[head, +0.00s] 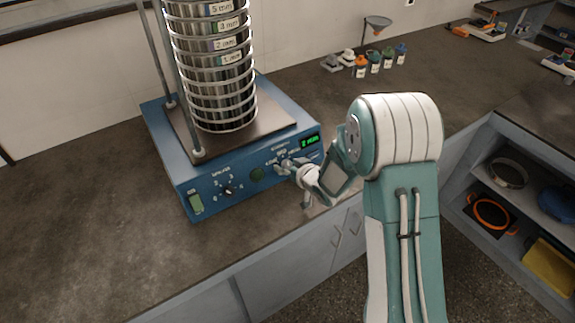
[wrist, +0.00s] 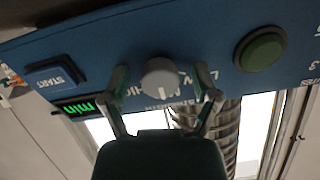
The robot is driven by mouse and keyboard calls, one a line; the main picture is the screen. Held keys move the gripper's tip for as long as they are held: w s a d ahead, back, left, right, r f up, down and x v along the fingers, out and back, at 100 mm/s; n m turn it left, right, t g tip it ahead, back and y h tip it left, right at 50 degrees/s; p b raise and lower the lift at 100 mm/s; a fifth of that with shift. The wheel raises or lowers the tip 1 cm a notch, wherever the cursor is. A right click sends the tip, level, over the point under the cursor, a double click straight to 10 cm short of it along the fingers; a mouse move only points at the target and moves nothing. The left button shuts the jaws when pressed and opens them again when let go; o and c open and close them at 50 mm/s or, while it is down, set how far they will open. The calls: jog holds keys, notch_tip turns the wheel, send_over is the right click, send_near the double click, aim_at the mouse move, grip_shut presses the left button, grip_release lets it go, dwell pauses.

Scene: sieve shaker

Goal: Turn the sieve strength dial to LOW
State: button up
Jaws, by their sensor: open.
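The blue sieve shaker (head: 210,185) stands on the dark counter, its front panel facing my arm. My gripper (head: 283,164) is at the right half of that panel and hides most of the strength dial in the head view. In the wrist view, which is upside down, the round grey dial (wrist: 160,75) sits between the two open fingers of my gripper (wrist: 165,95). A finger stands on each side, and contact cannot be told. The dial's white pointer aims down in that view, between the partly hidden LOW lettering (wrist: 207,75) on the right and HIGH lettering on the left.
A green round button (wrist: 260,51) is beside the dial, with a START button (wrist: 55,76) on its other side. A second dial (head: 228,190) and a green switch (head: 196,203) are further left. The sieve stack (head: 215,75) rises above. Small bottles (head: 375,64) stand behind.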

grip_shut()
jog(key=shift+d, duration=0.1)
jog(key=shift+n, duration=0.3)
jog(key=n, duration=0.5)
jog(key=shift+h, duration=0.3)
jog(key=n, duration=0.5)
jog(key=shift+n, duration=0.4)
grip_release()
jog(key=shift+a, duration=0.2)
